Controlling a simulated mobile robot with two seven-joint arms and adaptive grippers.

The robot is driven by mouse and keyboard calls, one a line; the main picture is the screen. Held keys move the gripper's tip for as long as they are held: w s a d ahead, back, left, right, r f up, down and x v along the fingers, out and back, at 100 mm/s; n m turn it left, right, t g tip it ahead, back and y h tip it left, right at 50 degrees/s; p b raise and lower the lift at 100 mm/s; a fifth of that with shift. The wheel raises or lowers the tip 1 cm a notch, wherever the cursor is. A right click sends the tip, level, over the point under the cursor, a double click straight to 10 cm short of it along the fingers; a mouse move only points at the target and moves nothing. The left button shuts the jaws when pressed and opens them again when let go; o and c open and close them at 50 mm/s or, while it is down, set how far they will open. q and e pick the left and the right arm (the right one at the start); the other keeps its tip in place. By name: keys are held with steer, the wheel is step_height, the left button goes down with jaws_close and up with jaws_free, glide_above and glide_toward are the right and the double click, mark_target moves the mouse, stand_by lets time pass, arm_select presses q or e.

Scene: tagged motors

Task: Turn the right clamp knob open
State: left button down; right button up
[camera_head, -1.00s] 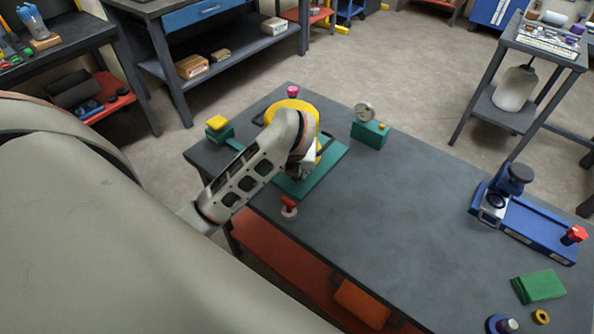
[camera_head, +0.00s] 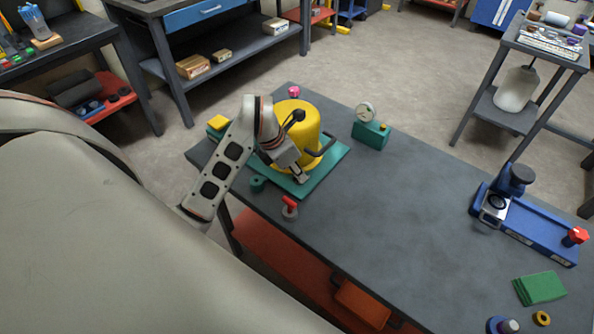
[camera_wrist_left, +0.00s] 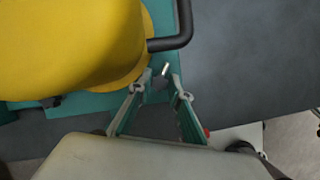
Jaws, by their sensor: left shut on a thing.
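The yellow motor (camera_head: 300,122) stands on a green plate (camera_head: 328,165) near the table's far left corner, with a black handle on its side. My left gripper (camera_head: 301,178) is low at the plate's front edge, right beside the motor. It is shut on the right clamp knob, which its fingers mostly hide; a small pale metal end (camera_wrist_left: 165,69) shows at the fingertips. The left wrist view shows these fingers (camera_wrist_left: 160,88) close to the motor (camera_wrist_left: 70,45). A round green knob (camera_head: 257,183) sits left of the gripper. My right gripper is not in view.
A red-handled piece (camera_head: 289,204) stands on the table edge just in front of the gripper. A green block with a round dial (camera_head: 371,134) is right of the plate. A blue fixture (camera_head: 530,220) is at the far right. The table's middle is clear.

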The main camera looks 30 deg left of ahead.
arm_select(q)
steer(key=shift+a+m+h, duration=0.1)
steer(key=shift+m+h, duration=0.2)
steer(key=shift+m, duration=0.7)
steer(key=c, duration=1.8)
jaws_free()
steer(key=shift+c, duration=0.2)
steer(key=shift+r, duration=0.15)
steer(key=v, duration=1.1)
steer(key=shift+a+r, duration=0.2)
steer(key=shift+r, duration=0.15)
steer(key=shift+s, duration=0.1)
